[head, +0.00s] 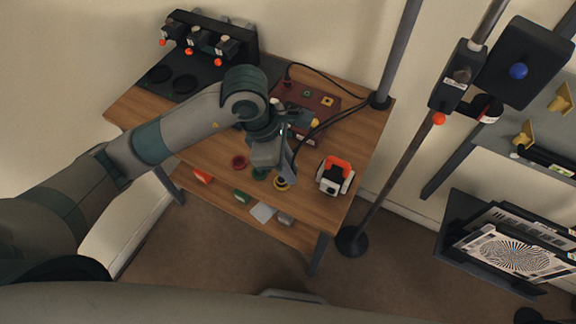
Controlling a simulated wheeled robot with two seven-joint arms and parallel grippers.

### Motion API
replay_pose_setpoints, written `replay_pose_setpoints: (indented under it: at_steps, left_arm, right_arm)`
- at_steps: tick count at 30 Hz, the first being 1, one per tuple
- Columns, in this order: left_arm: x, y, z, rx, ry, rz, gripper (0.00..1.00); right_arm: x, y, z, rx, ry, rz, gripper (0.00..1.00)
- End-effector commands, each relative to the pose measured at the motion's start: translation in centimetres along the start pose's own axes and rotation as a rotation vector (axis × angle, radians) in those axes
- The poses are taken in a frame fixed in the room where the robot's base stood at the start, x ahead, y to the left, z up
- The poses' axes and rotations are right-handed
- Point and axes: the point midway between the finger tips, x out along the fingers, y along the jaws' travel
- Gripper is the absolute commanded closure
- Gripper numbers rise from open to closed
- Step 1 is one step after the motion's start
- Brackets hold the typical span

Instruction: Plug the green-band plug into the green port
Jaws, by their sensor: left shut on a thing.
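My left gripper (283,163) hangs over the front middle of the wooden table, pointing down. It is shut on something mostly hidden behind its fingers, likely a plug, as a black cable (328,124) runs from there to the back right. No green band can be made out. A green round piece (261,174) lies below the gripper, between a red round piece (239,161) and a yellow one (281,184). A maroon panel (286,97) behind has a small green mark (306,93). I cannot tell which green spot is the port. My right gripper is not in view.
An orange-and-white device (335,174) stands at the table's right front. A black machine (213,38) with orange knobs stands at the back left. A grey pole (398,55) rises at the back right corner. A lower shelf (225,196) holds small items.

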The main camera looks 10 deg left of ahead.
Motion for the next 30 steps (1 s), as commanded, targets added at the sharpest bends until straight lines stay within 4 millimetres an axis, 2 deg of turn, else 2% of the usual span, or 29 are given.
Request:
replay_pose_setpoints:
  at_steps: [8, 14, 20, 30]
  left_arm:
    - [-0.1, 0.1, -0.2, 0.019, 0.001, -0.005, 1.0]
    - [-0.6, 0.4, -1.2, 0.14, 0.003, -0.042, 1.0]
    - [-1.9, 1.0, -3.1, 0.393, 0.004, -0.12, 1.0]
    - [-6.0, 2.0, -7.6, 0.959, 0.005, -0.296, 1.0]
  right_arm:
    - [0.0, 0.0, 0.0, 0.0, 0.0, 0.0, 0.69]
    - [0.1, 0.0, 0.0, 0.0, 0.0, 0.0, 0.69]
    - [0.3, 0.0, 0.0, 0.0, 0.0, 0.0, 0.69]
    - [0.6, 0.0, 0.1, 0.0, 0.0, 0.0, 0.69]
